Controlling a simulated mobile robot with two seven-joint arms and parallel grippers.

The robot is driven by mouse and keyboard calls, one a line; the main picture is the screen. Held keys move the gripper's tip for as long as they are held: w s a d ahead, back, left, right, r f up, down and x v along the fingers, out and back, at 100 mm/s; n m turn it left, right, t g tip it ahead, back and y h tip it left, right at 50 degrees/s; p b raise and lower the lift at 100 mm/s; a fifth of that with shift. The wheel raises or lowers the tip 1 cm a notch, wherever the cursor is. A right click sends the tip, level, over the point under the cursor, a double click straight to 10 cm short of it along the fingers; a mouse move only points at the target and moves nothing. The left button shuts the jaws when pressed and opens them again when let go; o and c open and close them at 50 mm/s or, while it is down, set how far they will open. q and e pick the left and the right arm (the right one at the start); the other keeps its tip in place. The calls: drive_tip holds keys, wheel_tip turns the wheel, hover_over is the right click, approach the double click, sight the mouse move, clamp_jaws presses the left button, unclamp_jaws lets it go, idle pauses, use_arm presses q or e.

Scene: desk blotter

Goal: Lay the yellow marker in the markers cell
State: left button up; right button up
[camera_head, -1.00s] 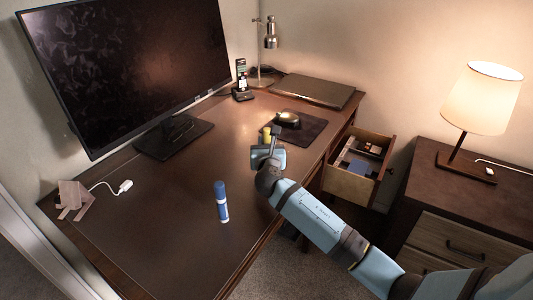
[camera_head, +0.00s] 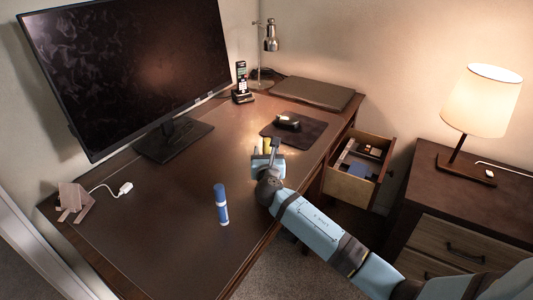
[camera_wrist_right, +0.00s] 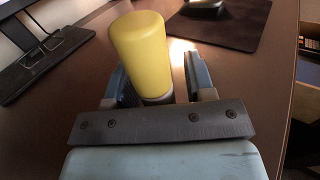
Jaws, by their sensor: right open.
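The yellow marker (camera_wrist_right: 141,52) stands upright in the right wrist view, between the two spread fingers of my right gripper (camera_wrist_right: 158,78). I cannot tell whether either finger touches it. In the head view only a small part of the yellow marker (camera_head: 266,145) shows beside my open right gripper (camera_head: 268,155), near the desk's right edge. The open drawer (camera_head: 347,187) to the right holds an organizer with compartments. It contains dark, blue and pale items, and I cannot tell which cell is for markers. My left gripper is not in view.
A mouse (camera_head: 288,120) lies on a dark pad (camera_head: 308,133) behind the gripper. The monitor (camera_head: 135,75) stands at left, and a side cabinet (camera_head: 465,200) at right. The desk's middle is clear.

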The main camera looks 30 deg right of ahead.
drive_tip(key=shift+f+b, duration=0.25)
drive_tip(key=shift+b, duration=0.5)
drive_tip(key=p+v, duration=0.1)
drive_tip(key=v, duration=0.3)
drive_tip(key=p+v, duration=0.1)
drive_tip(key=shift+s+a+r+p, duration=0.15)
drive_tip(key=shift+s+r+p, duration=0.15)
drive_tip(key=shift+s, duration=0.1)
drive_tip(key=v, duration=0.6)
drive_tip(key=shift+s+a+f+p, duration=0.1)
drive_tip(key=shift+s+a+p, duration=0.05)
drive_tip(key=shift+s+p, duration=0.15)
drive_tip(key=shift+s+a, duration=0.3)
drive_tip(key=shift+s, duration=0.25)
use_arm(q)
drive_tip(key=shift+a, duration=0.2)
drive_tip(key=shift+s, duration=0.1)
use_arm(e)
drive_tip(key=shift+f, duration=0.1)
